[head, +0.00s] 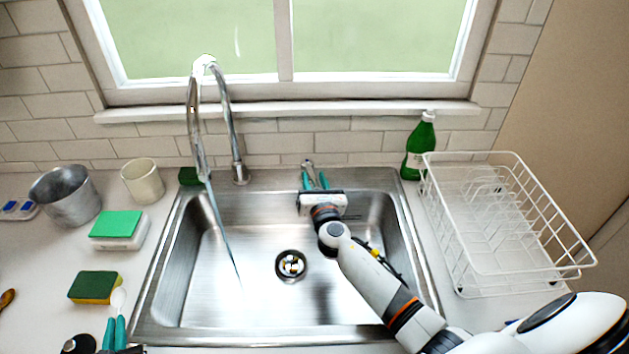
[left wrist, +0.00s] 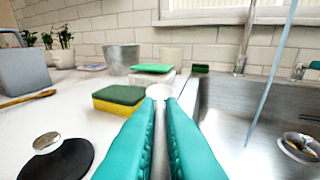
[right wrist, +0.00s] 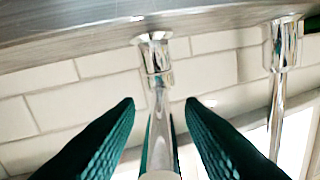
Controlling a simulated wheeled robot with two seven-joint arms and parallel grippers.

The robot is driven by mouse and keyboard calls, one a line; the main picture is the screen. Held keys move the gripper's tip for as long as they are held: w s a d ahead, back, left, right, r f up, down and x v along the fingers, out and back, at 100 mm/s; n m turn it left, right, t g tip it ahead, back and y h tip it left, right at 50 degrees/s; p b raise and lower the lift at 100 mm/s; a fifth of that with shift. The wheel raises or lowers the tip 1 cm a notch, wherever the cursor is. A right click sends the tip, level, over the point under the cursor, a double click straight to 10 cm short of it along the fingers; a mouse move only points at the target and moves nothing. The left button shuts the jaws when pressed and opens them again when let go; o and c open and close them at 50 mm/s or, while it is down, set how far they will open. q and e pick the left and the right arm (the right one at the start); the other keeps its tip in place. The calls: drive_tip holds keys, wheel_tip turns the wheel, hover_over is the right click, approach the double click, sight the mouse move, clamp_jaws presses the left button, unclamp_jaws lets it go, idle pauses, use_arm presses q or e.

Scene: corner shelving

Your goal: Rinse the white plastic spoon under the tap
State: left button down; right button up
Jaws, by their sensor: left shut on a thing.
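The white plastic spoon (head: 119,299) is in my left gripper (head: 115,333), low at the left of the head view. In the left wrist view its white bowl (left wrist: 159,91) sticks out past the teal fingertips, which are shut on it; the handle is partly hidden between them. The spoon is over the counter, left of the sink and apart from the water. The tap (head: 195,130) runs a thin stream (head: 222,235) into the sink (head: 340,285). My right gripper (head: 314,178) is open at the back of the sink, its fingers either side of the chrome tap lever (right wrist: 160,120).
A green-yellow sponge (head: 95,287) lies beside the spoon. A green-topped white block (head: 118,230), a cream cup (head: 143,181) and a metal pot (head: 66,196) stand behind it. A green bottle (head: 419,148) and a white dish rack (head: 500,235) are right of the sink.

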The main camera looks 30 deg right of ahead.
clamp_jaws()
use_arm(q)
drive_tip(key=shift+f+b, duration=0.55)
drive_tip(key=shift+b, duration=0.05)
drive_tip(key=shift+d, duration=0.1)
use_arm(e)
drive_tip(key=h, duration=0.1)
drive_tip(key=a+m+g+h, duration=0.1)
drive_tip(key=m+h, duration=0.1)
drive_tip(key=shift+w+a+g+h, duration=0.25)
drive_tip(key=shift+a+g+h, duration=0.05)
drive_tip(key=shift+h, duration=0.1)
unclamp_jaws()
drive_tip(key=shift+a, duration=0.1)
use_arm(q)
drive_tip(key=shift+r, duration=0.1)
